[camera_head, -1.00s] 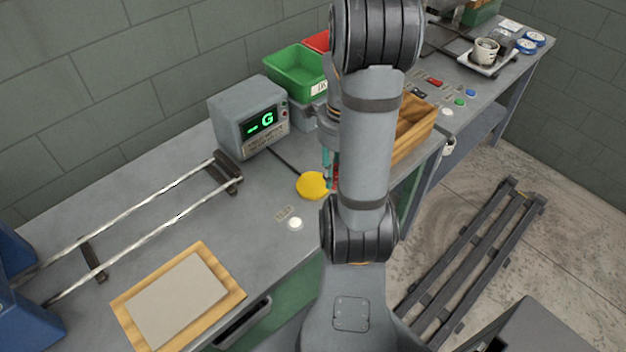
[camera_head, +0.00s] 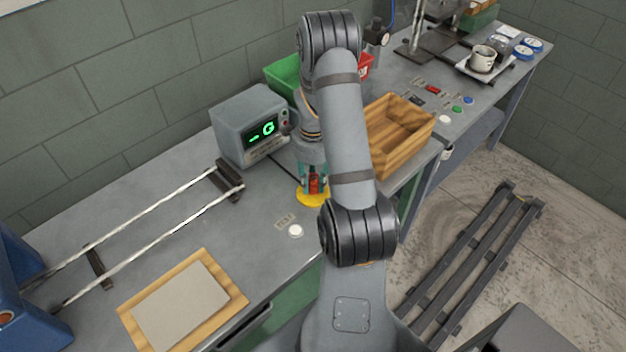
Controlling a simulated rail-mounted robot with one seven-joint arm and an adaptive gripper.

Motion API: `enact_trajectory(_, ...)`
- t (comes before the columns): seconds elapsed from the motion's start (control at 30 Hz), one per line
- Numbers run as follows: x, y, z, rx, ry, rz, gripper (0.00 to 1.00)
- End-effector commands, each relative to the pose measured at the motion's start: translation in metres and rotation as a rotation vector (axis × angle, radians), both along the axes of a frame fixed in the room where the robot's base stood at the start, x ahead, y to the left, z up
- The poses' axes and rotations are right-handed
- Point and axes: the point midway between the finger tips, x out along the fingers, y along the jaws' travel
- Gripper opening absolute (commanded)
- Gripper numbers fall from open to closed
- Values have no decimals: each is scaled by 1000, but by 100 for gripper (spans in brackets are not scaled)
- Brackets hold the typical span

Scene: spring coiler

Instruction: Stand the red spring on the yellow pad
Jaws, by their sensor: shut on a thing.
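The red spring (camera_head: 314,185) is upright between the fingers of my gripper (camera_head: 313,184), which is shut on it. In the head view the spring is in line with the yellow pad (camera_head: 312,200), a round disc on the bench. I cannot tell whether the spring's lower end touches the pad or is a little above it. The fingers and my wrist cover part of the spring and the back of the pad.
A grey display box (camera_head: 250,125) stands behind left of the pad. A wooden crate (camera_head: 398,135) is to the right, with green (camera_head: 284,76) and red (camera_head: 366,68) bins behind my arm. A white button (camera_head: 296,231) is in front.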

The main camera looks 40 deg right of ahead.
Motion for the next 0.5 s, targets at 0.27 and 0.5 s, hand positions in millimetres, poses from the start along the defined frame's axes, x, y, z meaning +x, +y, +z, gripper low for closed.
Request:
enact_trajectory(0.27,0,0,-3,-1,-2,1,0)
enact_trajectory(0.5,0,0,-5,-1,-1,1,30)
